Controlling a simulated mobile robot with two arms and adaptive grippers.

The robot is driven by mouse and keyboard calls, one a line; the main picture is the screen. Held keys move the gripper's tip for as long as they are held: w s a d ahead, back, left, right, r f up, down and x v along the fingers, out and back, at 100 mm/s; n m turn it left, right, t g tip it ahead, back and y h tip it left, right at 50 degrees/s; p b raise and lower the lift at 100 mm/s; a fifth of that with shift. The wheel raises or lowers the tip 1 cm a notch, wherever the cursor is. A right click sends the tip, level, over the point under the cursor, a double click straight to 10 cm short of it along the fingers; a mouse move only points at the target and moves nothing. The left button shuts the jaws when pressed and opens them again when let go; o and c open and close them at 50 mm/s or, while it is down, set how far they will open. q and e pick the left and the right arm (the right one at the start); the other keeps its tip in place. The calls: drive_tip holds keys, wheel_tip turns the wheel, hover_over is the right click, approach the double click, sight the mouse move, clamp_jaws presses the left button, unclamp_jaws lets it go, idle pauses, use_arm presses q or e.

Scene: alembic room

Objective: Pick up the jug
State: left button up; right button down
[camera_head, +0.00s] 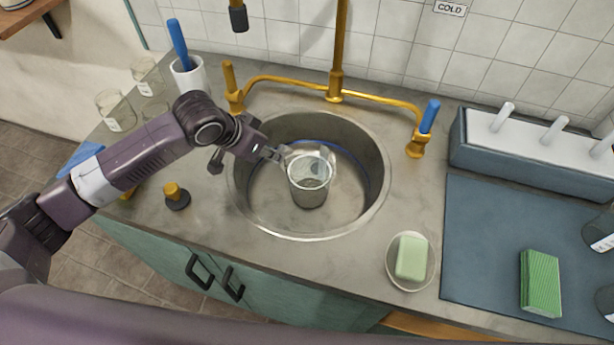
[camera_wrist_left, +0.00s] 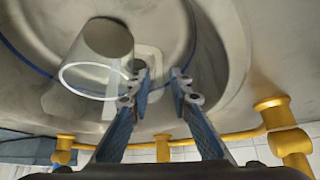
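The jug (camera_head: 309,182) is a clear, greyish vessel standing inside the round metal sink (camera_head: 262,205). My left gripper (camera_head: 275,155) reaches over the sink's left side, close to the jug's upper left. In the left wrist view the jug (camera_wrist_left: 104,42) lies left of the two blue fingers (camera_wrist_left: 161,78), with its round rim towards me. A pale loop beside it, perhaps its handle, shows near the fingertips. The fingers are apart, with a gap between the tips. I cannot tell whether a finger touches the jug. My right gripper is not in view.
A brass tap (camera_head: 335,92) stands behind the sink. A soap dish (camera_head: 396,282) with green soap, a dark mat (camera_head: 475,230) with a green sponge (camera_head: 540,283), and a rack (camera_head: 540,160) are at right. Glass jars (camera_head: 113,110) and a white cup (camera_head: 190,77) stand at left.

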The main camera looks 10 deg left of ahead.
sight(282, 165)
use_arm(q)
drive_tip(key=shift+x, duration=2.6)
drive_tip(key=shift+d+r, duration=0.1)
drive_tip(key=shift+r, duration=0.05)
clamp_jaws()
drive_tip(key=shift+w+d+r, duration=0.1)
drive_tip(key=shift+w+r, duration=0.1)
